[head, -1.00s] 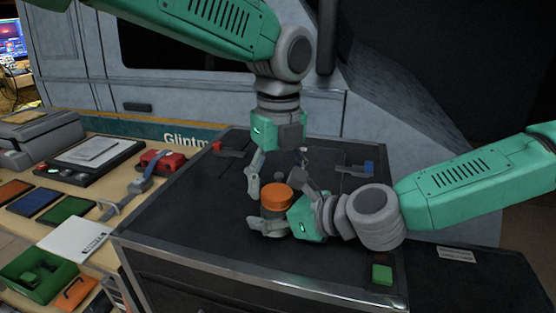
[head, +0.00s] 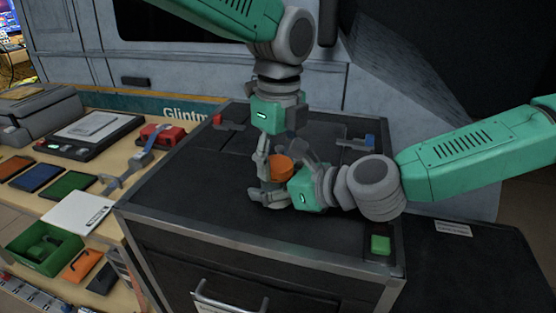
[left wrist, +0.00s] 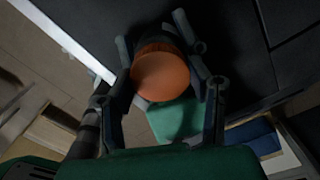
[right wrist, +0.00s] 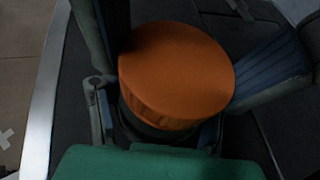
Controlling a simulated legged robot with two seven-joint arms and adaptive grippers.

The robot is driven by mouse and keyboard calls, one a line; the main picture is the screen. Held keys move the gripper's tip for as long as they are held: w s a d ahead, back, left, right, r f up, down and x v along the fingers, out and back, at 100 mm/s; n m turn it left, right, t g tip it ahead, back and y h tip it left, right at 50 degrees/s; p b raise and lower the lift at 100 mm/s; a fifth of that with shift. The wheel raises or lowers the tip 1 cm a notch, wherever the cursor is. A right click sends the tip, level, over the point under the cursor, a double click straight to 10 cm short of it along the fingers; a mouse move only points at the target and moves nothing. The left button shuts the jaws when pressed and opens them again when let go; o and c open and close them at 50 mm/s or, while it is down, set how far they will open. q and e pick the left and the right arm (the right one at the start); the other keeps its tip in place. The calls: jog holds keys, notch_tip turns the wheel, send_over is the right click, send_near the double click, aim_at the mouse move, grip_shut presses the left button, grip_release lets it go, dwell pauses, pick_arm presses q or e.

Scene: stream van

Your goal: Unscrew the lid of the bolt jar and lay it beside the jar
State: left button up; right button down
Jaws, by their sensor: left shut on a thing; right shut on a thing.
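The bolt jar (right wrist: 150,122) stands upright on the black cabinet top (head: 215,215), mostly hidden by my grippers. Its round orange lid (head: 284,167) is on top of it, and it also shows in the left wrist view (left wrist: 160,76) and the right wrist view (right wrist: 178,68). My left gripper (head: 272,162) comes from above and is shut on the orange lid, one finger on each side. My right gripper (head: 278,193) comes in low from the right and is shut on the jar's body below the lid. The bolts are hidden.
A red-ended clamp (head: 220,121) and a blue-ended one (head: 366,141) lie toward the back of the cabinet top. A green block (head: 380,245) is at its front right corner. The front left of the top is clear. A wooden bench (head: 85,203) with trays stands left.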

pick_arm(q)
jog(key=n, duration=0.6)
jog(key=shift+n, duration=0.3)
jog(key=o, duration=1.3)
